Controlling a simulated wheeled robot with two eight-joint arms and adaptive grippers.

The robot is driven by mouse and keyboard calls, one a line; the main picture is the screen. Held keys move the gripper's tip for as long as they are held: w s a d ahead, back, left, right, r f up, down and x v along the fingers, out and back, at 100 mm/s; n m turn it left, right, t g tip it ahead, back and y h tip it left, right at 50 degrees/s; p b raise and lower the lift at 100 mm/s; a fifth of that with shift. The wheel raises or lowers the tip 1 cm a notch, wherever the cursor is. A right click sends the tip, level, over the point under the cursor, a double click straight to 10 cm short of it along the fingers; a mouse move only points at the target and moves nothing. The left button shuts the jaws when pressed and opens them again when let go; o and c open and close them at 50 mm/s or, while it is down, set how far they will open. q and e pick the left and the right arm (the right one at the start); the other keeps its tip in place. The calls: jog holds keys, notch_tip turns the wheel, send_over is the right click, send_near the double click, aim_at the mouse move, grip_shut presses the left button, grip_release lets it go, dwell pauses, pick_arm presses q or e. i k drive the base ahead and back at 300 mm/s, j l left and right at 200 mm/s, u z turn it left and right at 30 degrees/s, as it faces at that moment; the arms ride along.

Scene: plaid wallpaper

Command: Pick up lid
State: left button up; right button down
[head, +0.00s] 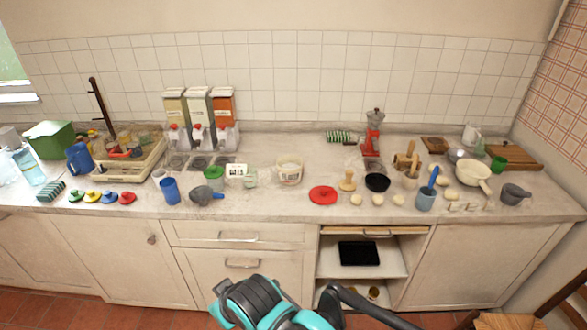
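A flat red round lid-like disc (323,195) lies on the counter near its front edge, right of the middle. Smaller lid-like pieces with knobs, a green one (76,195), a yellow one (93,196), a blue one (109,197) and a red one (127,198), lie in a row at the left front. I cannot tell which of these the task means. Only teal and black links of my own arm show at the bottom, below the counter and apart from every lid. Neither gripper shows.
The counter (265,207) is crowded. A blue cup (169,190) and a grey pot (207,195) stand left of the red disc. A wooden stamp-like tool (348,181), a black bowl (377,182) and dough balls lie right of it. An open shelf (390,255) is below.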

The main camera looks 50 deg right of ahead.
aim_at(322, 196)
jog(key=z, duration=1.6)
